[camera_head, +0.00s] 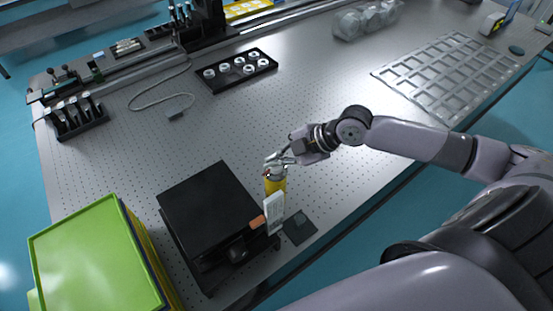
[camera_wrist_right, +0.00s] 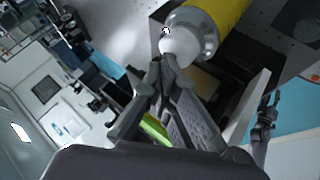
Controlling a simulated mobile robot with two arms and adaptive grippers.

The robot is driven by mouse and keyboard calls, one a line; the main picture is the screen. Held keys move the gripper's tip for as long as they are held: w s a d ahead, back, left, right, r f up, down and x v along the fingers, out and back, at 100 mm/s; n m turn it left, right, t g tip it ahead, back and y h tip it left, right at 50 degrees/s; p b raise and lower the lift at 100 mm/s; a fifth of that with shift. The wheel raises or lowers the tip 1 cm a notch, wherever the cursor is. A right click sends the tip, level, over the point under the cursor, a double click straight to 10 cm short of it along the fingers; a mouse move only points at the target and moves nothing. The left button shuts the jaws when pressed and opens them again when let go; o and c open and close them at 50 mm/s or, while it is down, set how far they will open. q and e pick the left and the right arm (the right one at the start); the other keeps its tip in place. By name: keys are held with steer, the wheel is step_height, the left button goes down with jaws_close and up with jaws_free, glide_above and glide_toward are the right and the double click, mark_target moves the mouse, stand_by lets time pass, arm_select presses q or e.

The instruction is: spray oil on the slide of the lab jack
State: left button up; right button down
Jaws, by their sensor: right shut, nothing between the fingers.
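The black lab jack (camera_head: 208,205), with a flat top and a dark knob on its front side, stands near the table's front left edge. Its slide is not clearly visible. A yellow spray can (camera_head: 275,184) with a pale top stands upright just right of the jack. In the right wrist view the can (camera_wrist_right: 226,12) shows its rounded white top close to the fingertips. My right gripper (camera_head: 281,160) is at the can's top, its fingers (camera_wrist_right: 165,72) shut and empty; contact cannot be told. My left gripper is not in the head view.
Green-topped bins (camera_head: 95,255) stand left. A black tray of white rings (camera_head: 236,70) lies farther back; the table middle is clear.

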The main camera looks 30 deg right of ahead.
steer(key=shift+s+f, duration=0.1)
steer(key=shift+f, duration=0.05)
step_height(320, 180, up, 6)
steer(key=p, duration=0.5)
steer(key=shift+r, duration=0.2)
steer(key=shift+w, duration=0.2)
stand_by(1.5)
